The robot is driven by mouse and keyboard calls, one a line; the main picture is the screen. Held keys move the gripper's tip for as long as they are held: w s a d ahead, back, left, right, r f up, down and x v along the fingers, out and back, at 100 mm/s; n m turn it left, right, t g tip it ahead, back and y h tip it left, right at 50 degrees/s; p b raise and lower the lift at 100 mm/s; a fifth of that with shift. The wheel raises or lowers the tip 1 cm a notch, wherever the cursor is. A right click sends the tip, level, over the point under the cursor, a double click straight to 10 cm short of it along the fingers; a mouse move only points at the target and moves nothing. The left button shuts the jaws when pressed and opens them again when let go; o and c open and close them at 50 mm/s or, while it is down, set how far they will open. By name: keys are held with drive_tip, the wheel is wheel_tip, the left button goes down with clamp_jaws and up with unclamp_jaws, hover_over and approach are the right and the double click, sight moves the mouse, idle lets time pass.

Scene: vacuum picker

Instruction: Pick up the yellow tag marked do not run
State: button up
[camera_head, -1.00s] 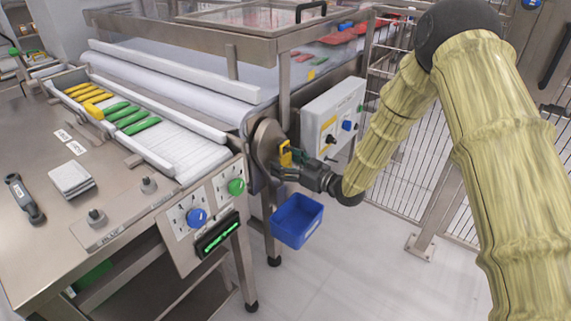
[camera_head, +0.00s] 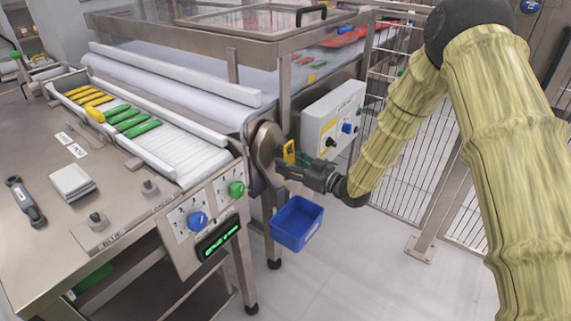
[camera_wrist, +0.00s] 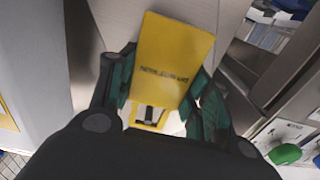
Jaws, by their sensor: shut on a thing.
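The yellow tag (camera_wrist: 172,62) stands between the green fingers of my gripper (camera_wrist: 165,98) in the wrist view. It carries a dark line of print that is too blurred to read, and its lower part has a pale cut-out with a dark piece in it. My gripper is shut on the tag. In the head view, the tag (camera_head: 289,151) is a small yellow patch at the tip of my gripper (camera_head: 287,163), in front of the round metal end plate (camera_head: 265,148) of the conveyor. I cannot tell whether the tag still touches the machine.
A blue bin (camera_head: 297,223) hangs just below my gripper. A white control box (camera_head: 332,118) with knobs is close behind it. A panel with blue and green knobs (camera_head: 237,189) is to the left. A wire fence (camera_head: 425,180) stands at right.

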drive_tip(key=v, duration=1.6)
drive_tip(key=shift+s+d+p, duration=0.2)
drive_tip(key=shift+d+p, duration=0.15)
drive_tip(key=shift+p, duration=0.05)
drive_tip(key=shift+w+f, duration=0.1)
